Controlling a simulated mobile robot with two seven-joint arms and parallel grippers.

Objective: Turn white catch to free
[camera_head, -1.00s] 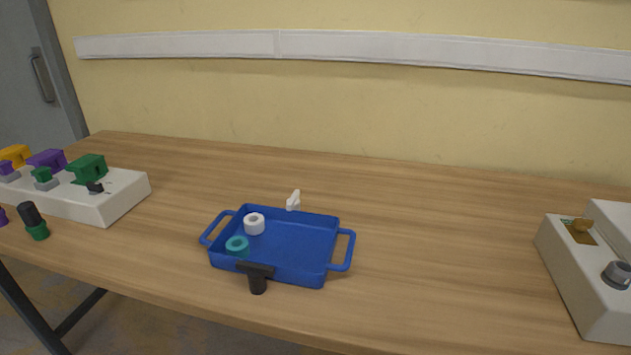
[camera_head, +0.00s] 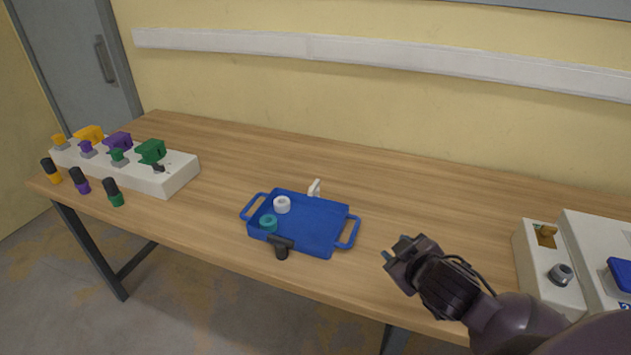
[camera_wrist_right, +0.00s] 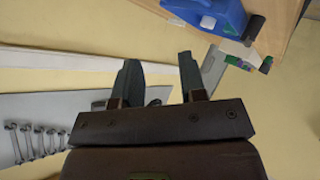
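A small white catch (camera_head: 314,188) stands upright at the back edge of the blue tray (camera_head: 326,241). A black T-shaped catch (camera_head: 281,246) sits at the tray's front edge. The way the white catch grips the rim is too small to tell. My right gripper (camera_head: 396,251) is in the head view, to the right of the tray and apart from it and from the catch. In the right wrist view its two fingers (camera_wrist_right: 158,75) are spread with nothing between them. My left gripper is not in view.
A white socket box (camera_head: 180,178) with coloured parts stands at the left, with several plugs in front. Pale boxes (camera_head: 540,290) stand at the right. The table behind the tray is clear.

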